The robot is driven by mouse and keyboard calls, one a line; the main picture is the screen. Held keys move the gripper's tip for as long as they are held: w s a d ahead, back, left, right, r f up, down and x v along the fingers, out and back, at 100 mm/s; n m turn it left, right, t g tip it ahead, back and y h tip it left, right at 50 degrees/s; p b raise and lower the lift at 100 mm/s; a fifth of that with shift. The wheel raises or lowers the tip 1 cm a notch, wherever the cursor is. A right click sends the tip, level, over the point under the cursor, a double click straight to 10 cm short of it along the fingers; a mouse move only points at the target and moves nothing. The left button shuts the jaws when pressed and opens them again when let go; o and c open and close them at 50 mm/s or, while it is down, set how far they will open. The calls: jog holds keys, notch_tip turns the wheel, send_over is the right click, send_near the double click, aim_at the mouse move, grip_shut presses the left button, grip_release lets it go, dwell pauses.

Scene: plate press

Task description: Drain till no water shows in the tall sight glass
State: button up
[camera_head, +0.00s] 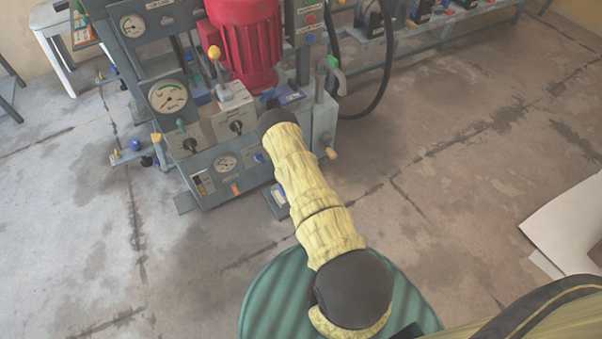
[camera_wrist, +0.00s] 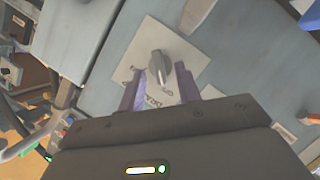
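In the wrist view my gripper (camera_wrist: 159,76) is open, with its two purple fingers spread. A grey knob (camera_wrist: 158,66) on a pale label plate (camera_wrist: 145,50) shows between and just beyond the fingertips. The fingers do not appear closed on it. The plate's lettering is only partly readable. In the head view my sleeved arm reaches to the press unit's front, and the gripper is hidden behind it.
White sheets (camera_head: 570,225) lie at right. The middle floor is clear.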

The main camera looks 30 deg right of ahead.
jog(key=p+v, duration=0.6)
jog(key=v, duration=1)
jog(key=w+r+m+g+p, duration=0.1)
jog(key=w+r+m+g, duration=0.2)
jog(key=w+r, duration=0.55)
jog(key=a+r+m+g+y, duration=0.25)
jog(key=a+r, duration=0.25)
jog(key=r, duration=0.7)
jog(key=s+a+r+m+g+y+p, duration=0.1)
jog(key=s+a+r+g+p, duration=0.2)
jog(key=s+r, duration=0.75)
jog(key=s+a+r+g+p, duration=0.1)
jog(key=s+a+r+g, duration=0.3)
jog(key=s+r, duration=0.65)
notch_tip(320, 180, up, 38)
jog(key=w+a+p, duration=0.1)
jog(key=w+p, duration=0.1)
jog(key=p, duration=3.4)
jog(key=shift+t, duration=0.35)
